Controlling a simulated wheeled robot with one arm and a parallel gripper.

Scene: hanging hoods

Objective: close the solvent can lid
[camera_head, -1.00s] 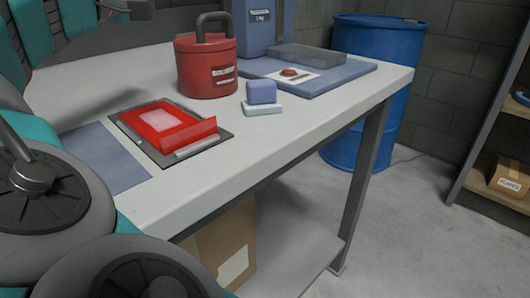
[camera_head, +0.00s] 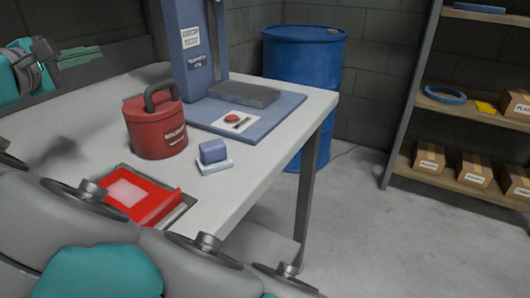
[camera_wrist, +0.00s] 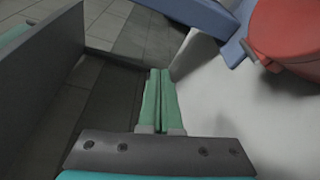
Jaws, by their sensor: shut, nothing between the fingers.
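The solvent can (camera_head: 157,138) is a red round can with a white-lettered label, standing upright on the pale bench. A thick dark arched handle (camera_head: 161,92) rises over its red top. I cannot tell the lid's exact position from this distance. The can also shows in the wrist view (camera_wrist: 292,32) at the upper right, cut off by the frame. My gripper (camera_head: 101,51) is at the far left of the head view, behind and left of the can, apart from it. In the wrist view its green fingers (camera_wrist: 160,72) are together with nothing between them.
A red tray-like item (camera_head: 135,198) lies on the bench in front of the can. A small blue block on a white base (camera_head: 213,157) sits right of it. A blue test stand (camera_head: 190,55) stands behind. A blue drum (camera_head: 300,90) and shelves (camera_head: 470,112) are beyond.

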